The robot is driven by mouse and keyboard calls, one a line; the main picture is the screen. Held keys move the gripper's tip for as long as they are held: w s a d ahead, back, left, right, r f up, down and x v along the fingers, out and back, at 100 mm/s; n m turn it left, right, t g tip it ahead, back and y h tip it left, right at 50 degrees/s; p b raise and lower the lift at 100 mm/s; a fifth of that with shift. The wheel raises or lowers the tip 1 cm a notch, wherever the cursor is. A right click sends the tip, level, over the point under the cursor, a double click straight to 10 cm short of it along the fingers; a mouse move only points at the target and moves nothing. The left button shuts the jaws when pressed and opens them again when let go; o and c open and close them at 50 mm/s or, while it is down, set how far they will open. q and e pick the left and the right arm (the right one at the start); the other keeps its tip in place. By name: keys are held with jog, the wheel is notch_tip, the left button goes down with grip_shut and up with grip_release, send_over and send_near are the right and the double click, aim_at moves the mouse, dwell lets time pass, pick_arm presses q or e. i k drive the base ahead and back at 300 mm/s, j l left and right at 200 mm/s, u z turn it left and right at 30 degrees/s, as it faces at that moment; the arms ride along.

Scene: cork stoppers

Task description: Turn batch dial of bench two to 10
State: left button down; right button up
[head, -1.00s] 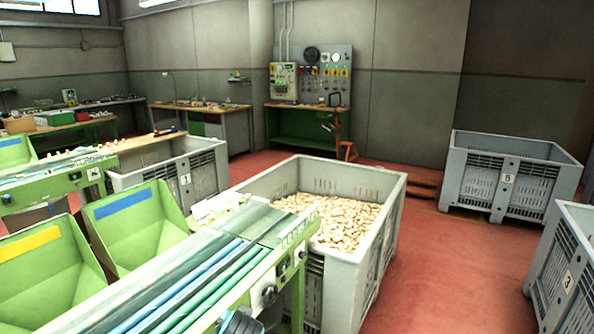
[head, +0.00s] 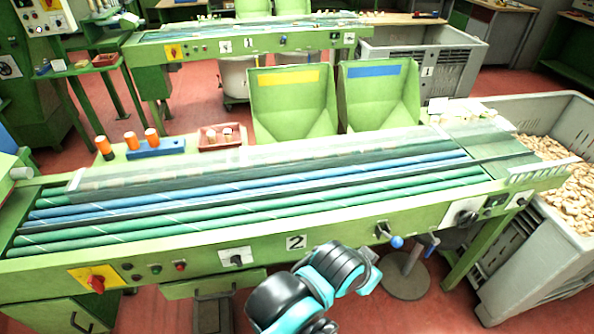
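Bench two (head: 345,248) is the green roller bench across the middle of the head view, with a "2" plate (head: 296,242) on its front rail. Several controls sit on that rail. A small black knob on a white plate (head: 237,258) is left of the "2". A larger dark dial on a white plate (head: 466,216) is near the right end, with another small control (head: 520,200) beyond it. Their labels and settings are too small to read, so I cannot tell which is the batch dial. A teal and dark arm of mine rises at bottom centre. I make out no gripper fingers.
A red switch on a yellow plate (head: 97,283) is at the rail's left. A blue-ball lever (head: 397,242) and a round-based stand (head: 405,276) are near the arm. A grey crate of corks (head: 505,300) stands right. Green bins (head: 292,128) stand behind the bench.

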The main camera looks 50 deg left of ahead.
aim_at(521, 202)
jog(key=k+u, duration=0.15)
jog(key=u, duration=1.85)
jog(key=z, duration=2.05)
jog(key=i+l+z, duration=0.15)
jog(key=i+z, duration=0.25)
jog(key=i, duration=0.2)
jog(key=i+z, duration=0.4)
jog(key=i, duration=0.2)
